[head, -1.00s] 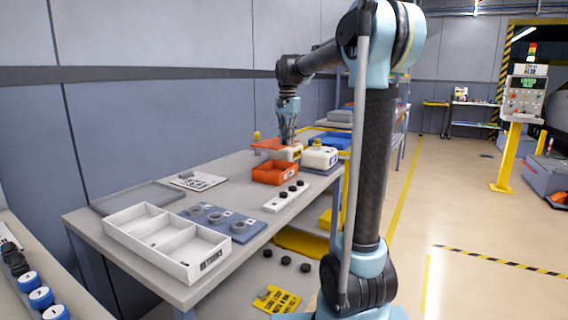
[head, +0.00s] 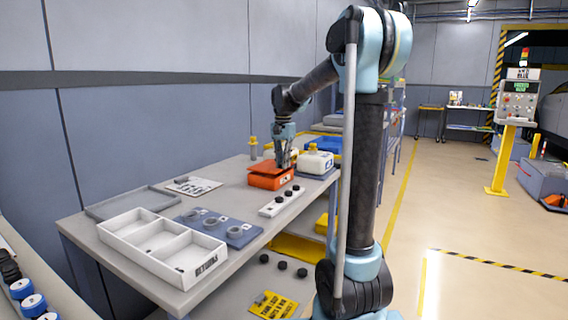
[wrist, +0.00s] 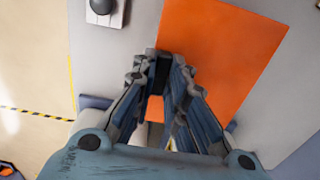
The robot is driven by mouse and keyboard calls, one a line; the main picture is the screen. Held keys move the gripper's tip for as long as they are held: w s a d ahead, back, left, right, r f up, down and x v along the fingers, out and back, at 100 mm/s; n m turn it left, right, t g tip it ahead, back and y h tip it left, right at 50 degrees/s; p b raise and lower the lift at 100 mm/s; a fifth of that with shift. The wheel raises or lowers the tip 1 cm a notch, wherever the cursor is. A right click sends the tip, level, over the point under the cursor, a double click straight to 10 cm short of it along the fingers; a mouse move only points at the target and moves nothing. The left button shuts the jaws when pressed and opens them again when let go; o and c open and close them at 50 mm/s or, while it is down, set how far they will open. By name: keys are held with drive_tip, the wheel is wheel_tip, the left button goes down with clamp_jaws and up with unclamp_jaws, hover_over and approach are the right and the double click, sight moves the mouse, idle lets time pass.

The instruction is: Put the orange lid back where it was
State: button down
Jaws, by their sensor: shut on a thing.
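The orange lid (head: 264,168) lies over the orange box (head: 268,182) on the bench, roughly level and covering its opening. I cannot tell whether it rests fully on the rim or hovers just above it. My gripper (head: 284,165) points down at the lid's right side and is shut on it. In the wrist view the flat orange lid (wrist: 222,50) fills the upper middle, and my gripper (wrist: 165,68) is at its near edge. The lid hides the inside of the box.
A white strip with black knobs (head: 280,203) lies just in front of the box. White jugs with yellow caps (head: 315,160) stand behind and to the right. A white divided tray (head: 195,272) and a blue plate with grey rings (head: 240,236) are nearer.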

drive_tip(key=shift+f, duration=0.55)
drive_tip(key=c, duration=1.6)
unclamp_jaws()
wheel_tip(320, 180, up, 13)
drive_tip(key=s+d+f+n, duration=0.1)
drive_tip(key=s+d+f, duration=0.25)
drive_tip(key=s, duration=0.25)
drive_tip(key=s+d+f+n+t, duration=0.1)
drive_tip(key=s+d+f, duration=0.1)
drive_tip(key=s+f, duration=0.3)
drive_tip(key=s+d+f+n, duration=0.1)
drive_tip(key=s+d+f, duration=0.15)
drive_tip(key=s, duration=0.55)
drive_tip(key=s+d+f+n, duration=0.2)
drive_tip(key=s+f, duration=0.6)
drive_tip(key=f, duration=0.2)
drive_tip(key=s+d+f+n+t, duration=0.1)
drive_tip(key=s+d+f+n, duration=0.1)
drive_tip(key=s+f, duration=0.6)
drive_tip(key=shift+s+d+f, duration=0.15)
drive_tip(key=shift+s+f, duration=0.05)
drive_tip(key=shift+f, duration=0.75)
